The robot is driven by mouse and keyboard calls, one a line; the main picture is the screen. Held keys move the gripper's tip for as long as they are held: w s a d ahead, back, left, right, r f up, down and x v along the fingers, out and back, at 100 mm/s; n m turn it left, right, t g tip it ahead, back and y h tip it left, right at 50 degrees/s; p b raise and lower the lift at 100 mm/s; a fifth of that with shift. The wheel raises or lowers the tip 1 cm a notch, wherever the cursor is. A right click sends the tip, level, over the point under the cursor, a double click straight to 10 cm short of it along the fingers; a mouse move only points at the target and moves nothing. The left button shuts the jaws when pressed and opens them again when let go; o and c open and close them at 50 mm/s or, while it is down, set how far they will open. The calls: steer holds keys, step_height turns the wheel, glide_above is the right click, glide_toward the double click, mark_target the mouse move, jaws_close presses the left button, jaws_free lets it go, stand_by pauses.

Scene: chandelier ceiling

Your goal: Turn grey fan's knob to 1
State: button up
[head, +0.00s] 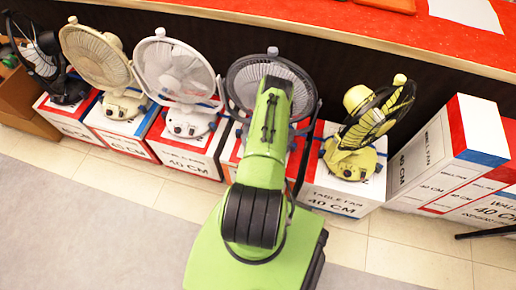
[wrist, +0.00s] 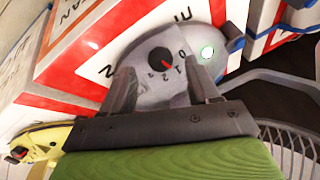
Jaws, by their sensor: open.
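The grey fan (head: 240,86) stands on a box, fourth from the left in the row, and my arm covers much of it in the head view. In the wrist view its grey base (wrist: 190,93) fills the middle. I cannot tell for sure which number the mark points at. My gripper (wrist: 162,88) is open, with a finger on either side of the knob panel and the knob just beyond the fingertips. Whether the fingers touch the base is unclear. My gripper is hidden in the head view.
A yellow fan (head: 350,155) is close on the right, and its base (wrist: 35,145) shows in the wrist view. A white fan (head: 180,75) is on the left. A red counter (head: 330,25) runs behind. The floor (head: 90,220) in front is clear.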

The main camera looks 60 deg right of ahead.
steer(key=p+v, duration=0.4)
steer(key=v, duration=0.8)
steer(key=shift+r, duration=0.2)
